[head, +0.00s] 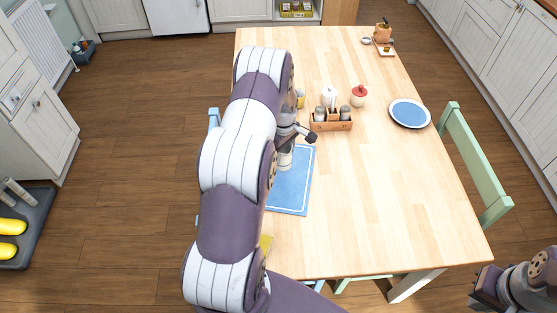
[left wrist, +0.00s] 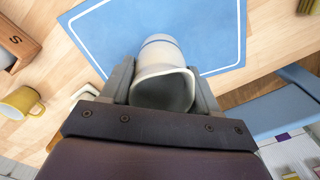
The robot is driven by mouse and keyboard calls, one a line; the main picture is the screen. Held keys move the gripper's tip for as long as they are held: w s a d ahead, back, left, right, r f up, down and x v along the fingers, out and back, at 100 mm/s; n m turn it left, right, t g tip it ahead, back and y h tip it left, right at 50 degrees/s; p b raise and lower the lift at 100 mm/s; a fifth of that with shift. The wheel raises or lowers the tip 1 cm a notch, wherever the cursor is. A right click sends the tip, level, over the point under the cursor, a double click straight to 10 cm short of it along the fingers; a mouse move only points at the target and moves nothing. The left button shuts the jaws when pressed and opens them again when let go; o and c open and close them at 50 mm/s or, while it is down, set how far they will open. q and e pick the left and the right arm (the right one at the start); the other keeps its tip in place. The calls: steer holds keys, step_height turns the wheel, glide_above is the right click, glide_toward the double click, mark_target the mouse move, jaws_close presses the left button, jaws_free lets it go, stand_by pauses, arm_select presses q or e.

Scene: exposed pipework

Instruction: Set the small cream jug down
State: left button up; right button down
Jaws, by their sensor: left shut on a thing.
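The small cream jug (left wrist: 160,55) is between the fingers of my left gripper (left wrist: 165,88) in the left wrist view. It is pale with a blue-grey band, and its dark open mouth faces the camera. The left gripper (head: 290,138) is shut on it. In the head view the jug (head: 285,159) shows partly below the gripper, over the far part of the blue placemat (head: 292,195) with a white border line. I cannot tell whether its base touches the mat. My right gripper (head: 486,290) is at the lower right corner, beside the table and partly cut off.
A wooden caddy (head: 331,126) with shakers stands close right of the left gripper. Beyond are a white pot (head: 328,95), a red-lidded jar (head: 359,97) and a blue plate (head: 409,113). The table's right front is clear.

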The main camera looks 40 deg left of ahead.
arm_select(q)
steer(key=f, duration=0.3)
steer(key=s+f+p, duration=0.1)
steer(key=shift+a+f, duration=0.2)
steer(key=shift+a, duration=0.05)
steer(key=shift+w+a+f, duration=0.1)
steer(key=shift+f, duration=0.25)
steer(key=o, duration=1.1)
steer(key=shift+o, duration=0.2)
